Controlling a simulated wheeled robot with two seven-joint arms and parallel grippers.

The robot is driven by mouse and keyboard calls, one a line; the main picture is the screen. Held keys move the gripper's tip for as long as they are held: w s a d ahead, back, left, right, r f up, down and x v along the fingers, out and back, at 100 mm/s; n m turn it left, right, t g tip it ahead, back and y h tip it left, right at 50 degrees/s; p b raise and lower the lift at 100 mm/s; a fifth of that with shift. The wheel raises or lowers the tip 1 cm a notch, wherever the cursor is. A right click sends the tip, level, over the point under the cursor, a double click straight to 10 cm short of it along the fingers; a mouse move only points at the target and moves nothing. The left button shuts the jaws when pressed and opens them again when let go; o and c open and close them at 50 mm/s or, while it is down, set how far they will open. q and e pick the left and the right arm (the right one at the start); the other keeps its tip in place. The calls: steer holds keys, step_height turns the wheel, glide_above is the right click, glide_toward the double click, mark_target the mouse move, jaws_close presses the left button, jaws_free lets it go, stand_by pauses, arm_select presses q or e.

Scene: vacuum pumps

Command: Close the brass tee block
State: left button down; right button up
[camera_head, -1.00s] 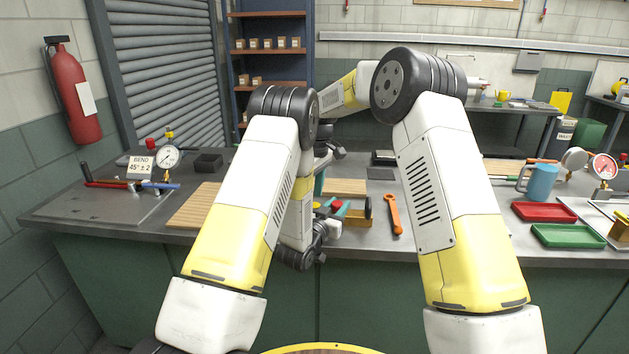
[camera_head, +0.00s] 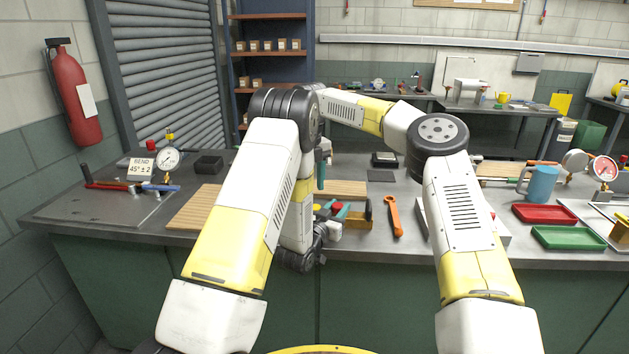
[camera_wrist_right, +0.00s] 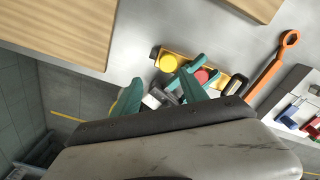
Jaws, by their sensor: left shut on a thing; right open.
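The brass tee block (camera_head: 357,219) sits on the bench in the head view, with a yellow cap, a red knob (camera_head: 337,206) and a black round end. My left gripper (camera_head: 335,210) is at the block, its teal fingers shut on the red knob. The right wrist view shows the brass block (camera_wrist_right: 217,73), its yellow cap (camera_wrist_right: 168,62) and red knob (camera_wrist_right: 202,76), partly covered by teal fingers. My right gripper (camera_wrist_right: 158,98) is open above and beside the block, empty as far as shows.
An orange wrench (camera_head: 394,216) lies right of the block. Wooden boards (camera_head: 195,207) lie to the left and behind. A red tray (camera_head: 543,212), a green tray (camera_head: 568,237) and a blue mug (camera_head: 540,184) stand at the right. A dial gauge (camera_head: 166,160) stands far left.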

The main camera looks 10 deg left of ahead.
mark_target(315, 207)
steer(key=shift+w+d+r+n, duration=0.35)
steer(key=shift+w+d+n, duration=0.2)
steer(key=shift+n, duration=0.55)
steer(key=shift+f, duration=4)
steer(key=shift+s, duration=0.1)
jaws_close()
steer(key=shift+m, duration=1.7)
